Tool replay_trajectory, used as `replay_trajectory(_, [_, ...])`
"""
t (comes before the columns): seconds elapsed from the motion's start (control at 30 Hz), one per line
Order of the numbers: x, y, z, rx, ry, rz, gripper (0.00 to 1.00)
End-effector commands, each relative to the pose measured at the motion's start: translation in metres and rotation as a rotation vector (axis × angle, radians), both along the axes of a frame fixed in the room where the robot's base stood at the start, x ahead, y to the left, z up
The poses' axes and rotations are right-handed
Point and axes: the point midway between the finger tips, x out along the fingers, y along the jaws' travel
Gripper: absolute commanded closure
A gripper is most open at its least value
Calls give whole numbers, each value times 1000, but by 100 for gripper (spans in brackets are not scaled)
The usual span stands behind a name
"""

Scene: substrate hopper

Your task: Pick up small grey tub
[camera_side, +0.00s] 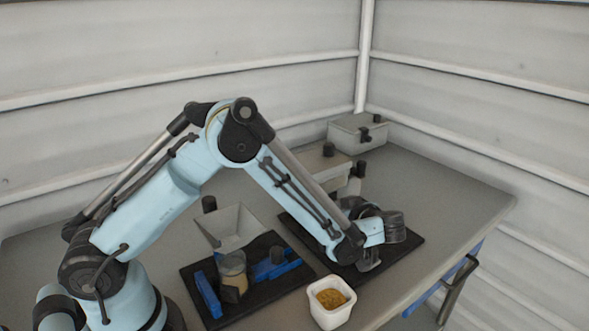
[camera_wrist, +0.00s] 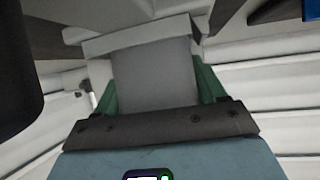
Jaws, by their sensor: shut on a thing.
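My gripper (camera_side: 370,254) is low over the dark mat at the right of the bench in the side view, with the wrist bent down. In the wrist view, the gripper (camera_wrist: 158,88) has green fingers on both sides of a plain grey tapered body with a paler rim, which looks like the small grey tub (camera_wrist: 153,72). The fingers are shut on it. In the side view the tub is mostly or wholly hidden by the wrist and fingers, so I cannot tell whether it touches the mat.
A white square tub (camera_side: 316,314) of yellow-brown grains stands near the front edge. A grey hopper (camera_side: 235,225) and a clear jar (camera_side: 232,266) stand left with blue parts (camera_side: 207,295). A second hopper (camera_side: 318,163) and a lidded grey box (camera_side: 350,134) are behind. The right bench is clear.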

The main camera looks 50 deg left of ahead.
Motion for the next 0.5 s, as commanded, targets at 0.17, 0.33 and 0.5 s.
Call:
replay_trajectory(0.17, [0,0,0,0,0,0,66])
replay_trajectory(0.33, [0,0,2,0,0,0,66])
replay_trajectory(0.5, [0,0,12,0,0,0,66])
